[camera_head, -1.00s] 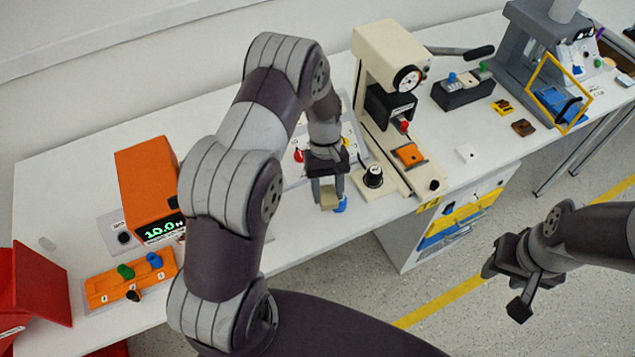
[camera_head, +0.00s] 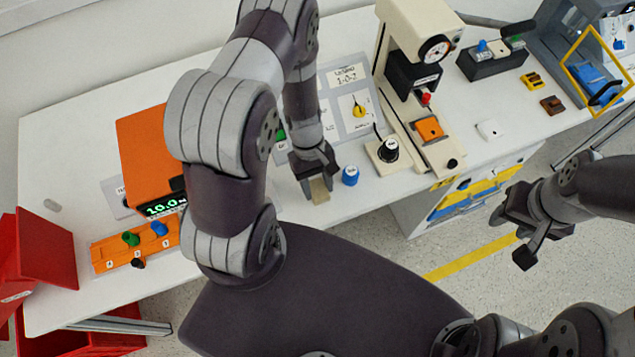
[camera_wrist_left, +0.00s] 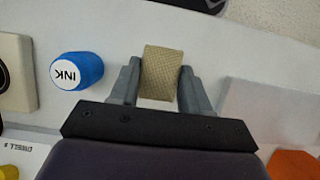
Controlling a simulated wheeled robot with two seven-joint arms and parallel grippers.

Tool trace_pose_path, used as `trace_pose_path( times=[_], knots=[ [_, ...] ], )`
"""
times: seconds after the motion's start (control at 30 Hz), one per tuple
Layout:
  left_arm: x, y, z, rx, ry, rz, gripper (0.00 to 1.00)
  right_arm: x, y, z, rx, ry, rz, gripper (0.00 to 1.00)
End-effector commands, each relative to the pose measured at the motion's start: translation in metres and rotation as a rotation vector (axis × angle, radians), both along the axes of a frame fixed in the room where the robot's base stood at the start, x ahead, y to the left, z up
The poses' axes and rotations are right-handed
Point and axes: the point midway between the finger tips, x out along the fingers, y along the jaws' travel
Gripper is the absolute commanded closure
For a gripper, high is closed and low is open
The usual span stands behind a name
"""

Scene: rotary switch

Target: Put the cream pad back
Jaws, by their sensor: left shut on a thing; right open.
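The cream pad (camera_head: 320,190) is a small beige block between the fingertips of my left gripper (camera_head: 317,182). In the left wrist view the woven-looking pad (camera_wrist_left: 160,73) sits between both grey fingers, which are shut on it. The pad is over the front part of the white table (camera_head: 75,175); I cannot tell whether it touches the table. The blue INK bottle (camera_head: 350,176) stands just right of the gripper, apart from it, and shows in the left wrist view (camera_wrist_left: 77,71). My right gripper (camera_head: 518,230) is open and empty, off the table's front edge at right.
A pale flat block or plate (camera_wrist_left: 270,103) lies beside my left gripper in the wrist view. An orange device (camera_head: 150,150) stands left. A panel with a yellow rotary knob (camera_head: 359,106) is behind, a black knob on a cream base (camera_head: 388,150) at right, and a cream press (camera_head: 415,30) beyond.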

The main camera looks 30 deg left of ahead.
Motion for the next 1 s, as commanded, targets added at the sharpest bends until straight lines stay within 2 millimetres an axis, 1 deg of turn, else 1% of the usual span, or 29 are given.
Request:
trace_pose_path(
  times=[0.03, 0.1, 0.3, 0.4, 0.43, 0.5, 0.77, 0.83, 0.87, 0.97, 1.0],
  knots=[
    [0.0, 0.0, -0.006, 0.0, 0.0, 0.001, 0.82, 0.0, 0.0, 0.001, 0.0, 0.0, 0.0, 0.57],
    [0.0, 0.0, -0.009, 0.001, -0.001, -0.001, 0.82, 0.0, 0.0, 0.001, 0.0, 0.0, 0.0, 0.57],
    [0.001, 0.0, -0.009, 0.0, -0.002, -0.001, 0.82, 0.0, 0.0, 0.0, 0.0, 0.0, 0.0, 0.57],
    [0.001, 0.0, -0.013, 0.001, -0.001, -0.001, 0.82, 0.0, 0.0, -0.003, 0.0, 0.0, 0.0, 0.57],
    [0.001, 0.0, -0.012, 0.0, -0.002, -0.001, 0.47, 0.0, 0.0, -0.002, 0.0, 0.0, 0.0, 0.57],
    [0.001, 0.0, -0.011, 0.0, -0.002, -0.001, 0.28, 0.0, 0.0, -0.002, 0.0, 0.0, 0.0, 0.57],
    [0.001, 0.0, -0.01, 0.0, -0.002, -0.001, 0.28, 0.0, 0.0, -0.001, 0.0, 0.0, 0.0, 0.57],
    [0.002, 0.0, -0.005, 0.0, -0.003, 0.0, 0.28, 0.0, 0.0, 0.002, 0.0, 0.0, 0.0, 0.57],
    [0.003, 0.002, -0.002, 0.0, -0.004, 0.001, 0.28, 0.0, 0.0, 0.001, 0.0, 0.0, 0.0, 0.57],
    [0.009, 0.008, 0.017, 0.001, -0.007, 0.0, 0.28, 0.0, 0.0, 0.0, 0.0, 0.0, 0.0, 0.57],
    [0.012, 0.011, 0.027, 0.001, -0.008, 0.0, 0.28, 0.0, 0.0, -0.001, 0.0, 0.0, 0.0, 0.57]
  ],
)
